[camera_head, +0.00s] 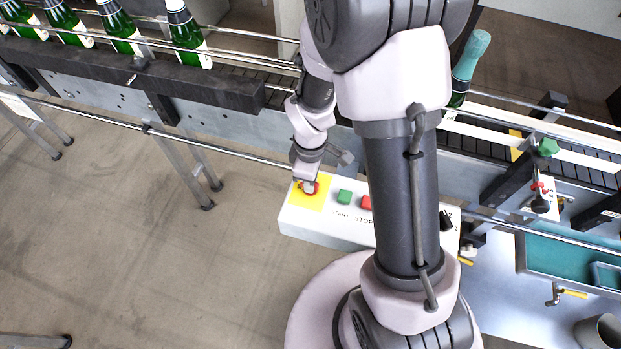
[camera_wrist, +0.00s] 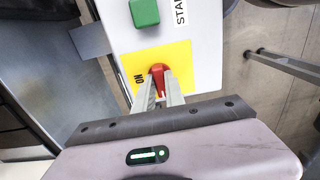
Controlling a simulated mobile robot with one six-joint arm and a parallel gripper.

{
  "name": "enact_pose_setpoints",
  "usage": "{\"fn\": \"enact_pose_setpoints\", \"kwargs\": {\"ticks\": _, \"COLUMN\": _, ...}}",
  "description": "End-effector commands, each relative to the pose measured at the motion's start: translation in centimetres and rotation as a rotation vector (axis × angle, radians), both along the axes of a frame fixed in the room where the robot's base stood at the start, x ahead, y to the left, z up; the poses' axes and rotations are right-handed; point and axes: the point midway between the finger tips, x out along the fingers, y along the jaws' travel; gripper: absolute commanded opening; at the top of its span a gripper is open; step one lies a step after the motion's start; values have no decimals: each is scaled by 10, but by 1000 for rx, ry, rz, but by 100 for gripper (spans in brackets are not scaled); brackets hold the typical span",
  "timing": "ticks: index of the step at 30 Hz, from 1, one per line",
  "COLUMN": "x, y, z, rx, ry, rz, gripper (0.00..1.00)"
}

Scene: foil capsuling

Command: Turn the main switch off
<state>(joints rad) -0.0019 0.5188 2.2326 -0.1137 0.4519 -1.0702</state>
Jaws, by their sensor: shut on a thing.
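The main switch, a red rotary handle (camera_wrist: 157,70) on a yellow plate (camera_wrist: 181,57), is at the left end of the white control box (camera_head: 330,226). In the wrist view a black "ON" mark shows on the yellow plate beside the handle. My gripper (camera_wrist: 161,88) is shut on the red handle, one finger on each side. In the head view my gripper (camera_head: 306,179) points down at the yellow plate, and the red part (camera_head: 309,188) shows just below it. The fingers cover part of the handle, so its exact angle is hard to tell.
A green START button (camera_head: 344,197) and a red STOP button (camera_head: 366,202) sit right of the plate. A black knob (camera_head: 446,221) is at the box's right end. Green bottles (camera_head: 188,40) stand on the conveyor behind. My arm hides the middle of the box.

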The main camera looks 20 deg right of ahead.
Motion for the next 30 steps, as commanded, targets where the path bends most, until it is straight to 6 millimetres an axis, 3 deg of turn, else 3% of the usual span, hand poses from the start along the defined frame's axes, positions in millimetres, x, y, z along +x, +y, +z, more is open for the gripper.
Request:
{"fn": "enact_pose_setpoints", "kwargs": {"ticks": 8, "x": 1, "y": 0, "z": 0, "rx": 0, "ry": -2, "rz": 3, "gripper": 0}}
{"fn": "enact_pose_setpoints", "kwargs": {"ticks": 9, "x": 1, "y": 0, "z": 0, "rx": 0, "ry": -2, "rz": 3, "gripper": 22}}
{"fn": "enact_pose_setpoints", "kwargs": {"ticks": 12, "x": 1, "y": 0, "z": 0, "rx": 0, "ry": -2, "rz": 2, "gripper": 36}}
{"fn": "enact_pose_setpoints", "kwargs": {"ticks": 22, "x": 1, "y": 0, "z": 4, "rx": 0, "ry": -2, "rz": 1, "gripper": 36}}
{"fn": "enact_pose_setpoints", "kwargs": {"ticks": 26, "x": 1, "y": 0, "z": 27, "rx": -1, "ry": -4, "rz": 2, "gripper": 36}}
{"fn": "enact_pose_setpoints", "kwargs": {"ticks": 30, "x": 1, "y": 0, "z": 70, "rx": 0, "ry": -6, "rz": 0, "gripper": 36}}
